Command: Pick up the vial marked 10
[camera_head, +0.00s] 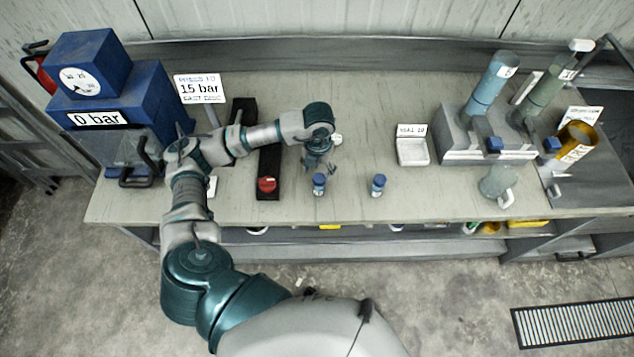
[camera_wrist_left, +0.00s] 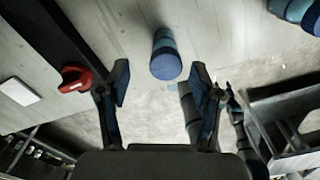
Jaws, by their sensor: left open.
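A small vial with a blue cap (camera_head: 319,184) stands near the front edge of the bench; it also shows in the left wrist view (camera_wrist_left: 165,58). A second blue-capped vial (camera_head: 378,186) stands to its right and shows at the upper right of the left wrist view (camera_wrist_left: 298,12). I cannot read a number on either vial. My left gripper (camera_head: 319,172) is open and empty, close behind the first vial. In the left wrist view, that vial lies just beyond the gap between the open fingertips (camera_wrist_left: 160,82). My right gripper is not in view.
A white tray (camera_head: 411,153) with a sign reading "VIAL 10" (camera_head: 411,130) stands right of the vials. A black bar with a red knob (camera_head: 267,185) lies left of them. A grey block with cylinders (camera_head: 485,150) and a clear jug (camera_head: 496,184) stand farther right.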

